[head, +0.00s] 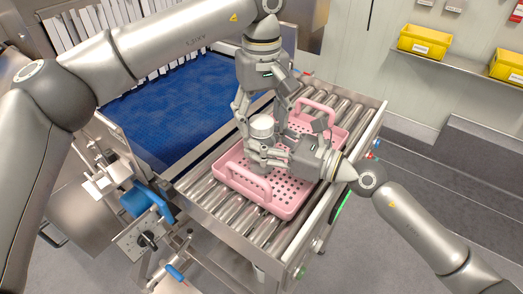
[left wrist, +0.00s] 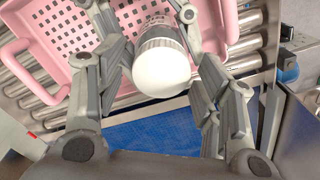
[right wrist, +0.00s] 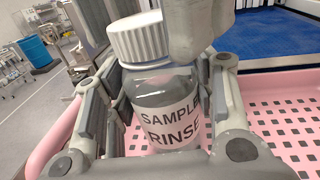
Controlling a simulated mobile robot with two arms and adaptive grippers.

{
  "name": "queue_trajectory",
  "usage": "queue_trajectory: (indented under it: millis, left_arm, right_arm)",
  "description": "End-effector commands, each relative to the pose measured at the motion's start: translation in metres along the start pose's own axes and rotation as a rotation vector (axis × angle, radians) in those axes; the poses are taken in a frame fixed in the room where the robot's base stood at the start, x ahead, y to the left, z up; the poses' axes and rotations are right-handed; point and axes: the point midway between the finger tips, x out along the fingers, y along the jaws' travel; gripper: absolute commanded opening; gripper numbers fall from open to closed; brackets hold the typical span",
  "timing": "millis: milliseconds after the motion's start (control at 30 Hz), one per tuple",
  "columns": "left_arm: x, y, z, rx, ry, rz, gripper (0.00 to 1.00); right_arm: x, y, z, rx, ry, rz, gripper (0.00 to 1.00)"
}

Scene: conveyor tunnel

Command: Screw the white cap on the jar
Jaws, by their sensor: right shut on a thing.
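A clear jar (right wrist: 170,105) labelled "SAMPLE RINSE" stands upright over the pink tray (head: 233,163). The ribbed white cap (right wrist: 138,38) sits on the jar's mouth; I cannot tell how tightly. It also shows in the head view (head: 262,124) and from above in the left wrist view (left wrist: 162,68). My right gripper (head: 264,156) is shut on the jar's body from the side. My left gripper (head: 262,116) points down from above, open, with its fingers on either side of the cap. In the left wrist view a gap shows between the left finger and the cap.
The tray, with raised handles, rests on a roller conveyor (head: 238,209). A blue belt (head: 175,105) runs behind it on the left. Yellow bins (head: 423,42) sit on a wall shelf at the right. The tray is otherwise empty where visible.

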Motion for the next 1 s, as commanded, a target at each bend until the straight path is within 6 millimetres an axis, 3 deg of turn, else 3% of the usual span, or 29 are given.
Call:
queue_trajectory:
  millis: [433, 800, 1000]
  left_arm:
    - [-0.008, 0.001, 0.001, 0.0, -0.001, 0.001, 0.69]
    - [-0.082, 0.001, 0.0, -0.003, 0.002, 0.002, 0.69]
    - [-0.111, 0.0, 0.0, -0.002, 0.0, 0.0, 0.69]
  right_arm:
    - [0.0, -0.001, 0.0, 0.001, 0.0, -0.002, 0.0]
    - [0.0, -0.001, 0.0, 0.001, 0.0, -0.003, 0.0]
    - [0.0, -0.001, 0.0, 0.001, 0.0, -0.003, 0.0]
